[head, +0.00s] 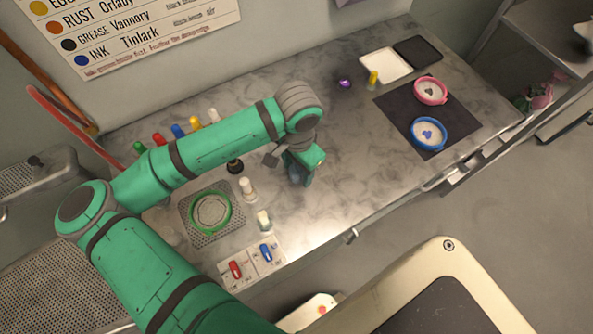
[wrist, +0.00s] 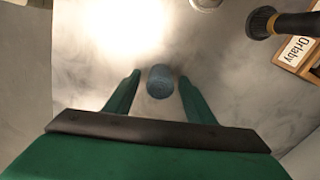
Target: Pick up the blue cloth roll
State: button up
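The blue cloth roll (wrist: 160,82) shows in the wrist view as a short, dull blue, woven-looking cylinder on the grey marbled counter. My gripper (wrist: 159,77) has its two green fingers apart, one on each side of the roll. A gap shows between the roll and each finger, so the gripper is open and not touching it in this view. In the head view my gripper (head: 299,180) points down over the middle of the counter. Only a bluish patch shows among the fingers there; the roll is mostly hidden.
A pale bottle (head: 248,188) and a white-topped jar (head: 264,220) stand left of my gripper. A green hoop (head: 210,212) lies on a perforated mat. Red and blue pieces sit on white cards (head: 268,268) at the front. Right of the gripper, the counter (head: 350,180) is clear to the dark mat (head: 391,105).

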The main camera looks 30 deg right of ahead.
jog(key=c, duration=1.1)
jog(key=shift+r, duration=0.15)
